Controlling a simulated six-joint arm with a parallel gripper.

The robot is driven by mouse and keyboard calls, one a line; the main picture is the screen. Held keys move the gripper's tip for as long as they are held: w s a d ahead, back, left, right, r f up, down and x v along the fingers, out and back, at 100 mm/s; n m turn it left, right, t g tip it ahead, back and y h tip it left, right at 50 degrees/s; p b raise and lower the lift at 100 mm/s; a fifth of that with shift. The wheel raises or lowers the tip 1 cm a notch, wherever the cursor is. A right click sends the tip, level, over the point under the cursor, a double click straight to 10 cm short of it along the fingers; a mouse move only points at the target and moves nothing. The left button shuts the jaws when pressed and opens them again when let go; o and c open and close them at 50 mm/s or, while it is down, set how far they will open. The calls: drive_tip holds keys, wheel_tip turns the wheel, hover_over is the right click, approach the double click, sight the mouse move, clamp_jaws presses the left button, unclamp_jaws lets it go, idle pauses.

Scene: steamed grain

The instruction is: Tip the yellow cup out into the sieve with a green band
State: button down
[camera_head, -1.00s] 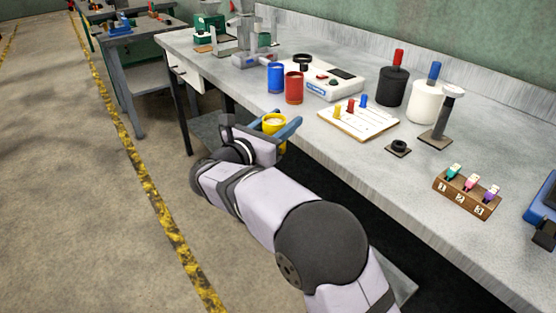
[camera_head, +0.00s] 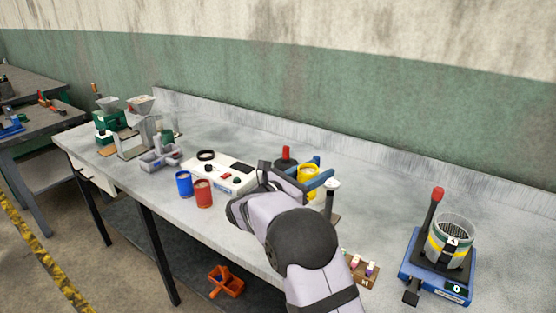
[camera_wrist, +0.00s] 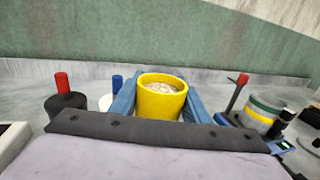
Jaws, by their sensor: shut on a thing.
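My gripper (camera_head: 308,180) is shut on the yellow cup (camera_head: 310,170), with one blue finger on each side of it. The cup is upright, raised above the bench. In the wrist view the cup (camera_wrist: 161,104) shows pale grainy contents inside its rim. The sieve with a green band (camera_head: 438,231) is at the top of a stack at the right of the head view, apart from the cup. A yellow band shows below the green one. The green-banded sieve (camera_wrist: 266,103) also shows at the right of the wrist view.
The stack stands on a blue scale (camera_head: 454,288) with a red-topped post (camera_head: 432,212) beside it. Blue (camera_head: 184,184) and red (camera_head: 203,193) cups stand left of my arm. A post with a pale top (camera_head: 331,198) stands between cup and scale. Bare bench lies before the scale.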

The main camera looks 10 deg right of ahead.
drive_tip(key=s+d+r+m+g+p, duration=0.2)
drive_tip(key=s+d+p, duration=0.4)
drive_tip(key=d, duration=0.4)
drive_tip(key=s+d+r+m+g+h+p, duration=0.1)
drive_tip(key=s+d+r+m+g+p, duration=0.1)
drive_tip(key=s+d+p, duration=0.4)
drive_tip(key=s+d+r+m+g+h+p, duration=0.1)
drive_tip(key=s+d+r+g+p, duration=0.3)
drive_tip(key=d, duration=0.9)
drive_tip(key=s+m+g+p, duration=0.1)
drive_tip(key=s+g+p, duration=0.1)
drive_tip(key=s+p, duration=0.1)
drive_tip(key=shift+d+m+p, duration=0.3)
drive_tip(key=shift+d+p, duration=0.1)
drive_tip(key=shift+p, duration=0.05)
drive_tip(key=shift+f, duration=0.2)
